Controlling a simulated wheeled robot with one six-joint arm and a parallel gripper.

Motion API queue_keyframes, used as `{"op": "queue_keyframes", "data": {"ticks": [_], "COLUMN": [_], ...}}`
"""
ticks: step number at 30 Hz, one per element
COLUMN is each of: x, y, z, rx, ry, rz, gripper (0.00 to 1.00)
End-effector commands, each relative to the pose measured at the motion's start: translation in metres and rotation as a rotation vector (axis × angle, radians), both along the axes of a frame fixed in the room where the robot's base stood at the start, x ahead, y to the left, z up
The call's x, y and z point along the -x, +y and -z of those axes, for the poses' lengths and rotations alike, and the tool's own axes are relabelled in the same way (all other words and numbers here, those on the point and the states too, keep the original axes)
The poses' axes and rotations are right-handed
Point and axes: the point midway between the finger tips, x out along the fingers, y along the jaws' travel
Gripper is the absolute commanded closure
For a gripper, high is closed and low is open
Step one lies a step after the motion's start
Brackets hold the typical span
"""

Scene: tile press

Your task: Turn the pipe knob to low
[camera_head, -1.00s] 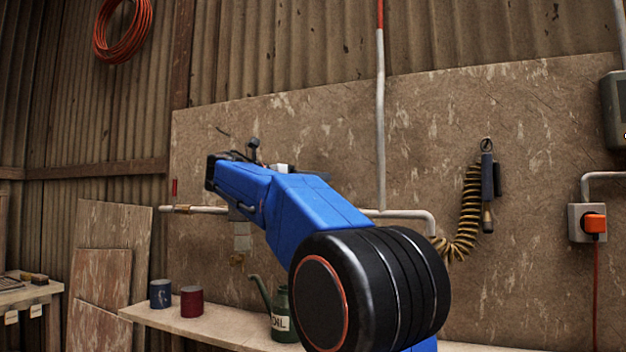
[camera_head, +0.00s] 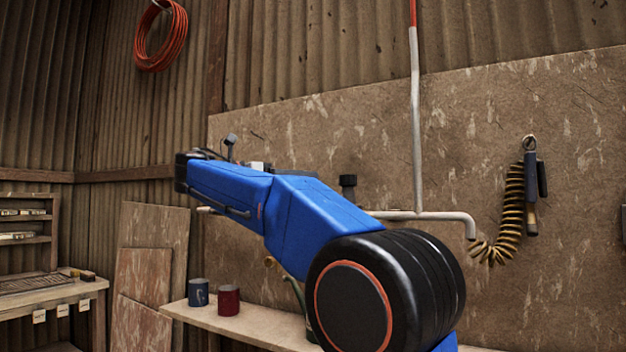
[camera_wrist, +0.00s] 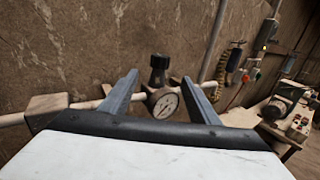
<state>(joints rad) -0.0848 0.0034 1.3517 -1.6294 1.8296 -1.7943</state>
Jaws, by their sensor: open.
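The black pipe knob (camera_wrist: 159,68) stands upright in the wrist view, with a round white-faced gauge (camera_wrist: 163,103) just below it. They sit at the pale wall pipe (camera_wrist: 88,104). My gripper (camera_wrist: 160,78) is open and empty. Its two grey fingers show left and right of the knob and gauge; I cannot tell how far the knob lies beyond the fingertips. In the head view a dark knob shape (camera_head: 348,186) shows above my blue arm, and the pipe (camera_head: 420,215) runs behind the arm. The gripper's fingers are not clear there. The knob's setting is not readable.
A shelf (camera_head: 262,328) below holds a blue can (camera_head: 198,292) and a red can (camera_head: 229,299). A coiled yellow hose (camera_head: 512,215) hangs at the right. A bench machine (camera_wrist: 290,100) stands at the right in the wrist view. The board behind the pipe is close.

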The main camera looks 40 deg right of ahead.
Motion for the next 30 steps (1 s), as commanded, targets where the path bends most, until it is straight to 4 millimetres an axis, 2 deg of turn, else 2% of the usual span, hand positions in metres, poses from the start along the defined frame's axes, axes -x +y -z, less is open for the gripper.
{"op": "queue_keyframes", "data": {"ticks": [3,7,25,28,30], "x": [-0.003,-0.003,-0.003,0.000,0.005], "y": [0.012,0.017,0.019,0.016,0.012], "z": [0.000,0.000,0.001,0.008,0.021], "rx": [0.000,0.000,-0.002,-0.019,-0.048], "ry": [0.000,0.000,-0.001,-0.020,-0.052], "rz": [-0.002,0.000,-0.001,-0.019,-0.046], "gripper": [0.45,0.45,0.45,0.45,0.45]}}
